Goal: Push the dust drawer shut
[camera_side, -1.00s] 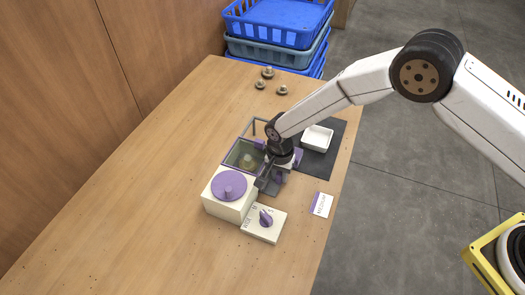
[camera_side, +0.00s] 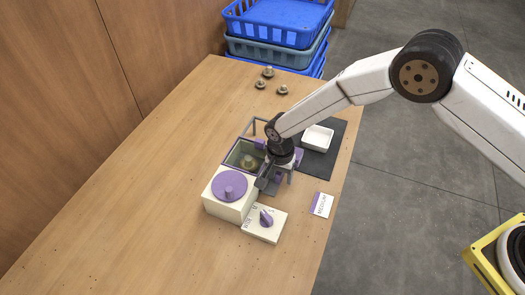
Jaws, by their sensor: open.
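A white machine box with a round purple lid (camera_side: 229,186) stands on the table. Purple parts (camera_side: 279,180) show just right of the fingers, partly hidden by my gripper. I cannot tell which of them is the dust drawer or how far out it stands.
A white dial panel (camera_side: 262,234) with a purple knob sits in front. A label card (camera_side: 321,204) lies to the right. A white tray (camera_side: 318,138) is on a dark mat (camera_side: 336,145). Several mushrooms (camera_side: 268,72) lie at the back near blue crates (camera_side: 275,52). The left table is clear.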

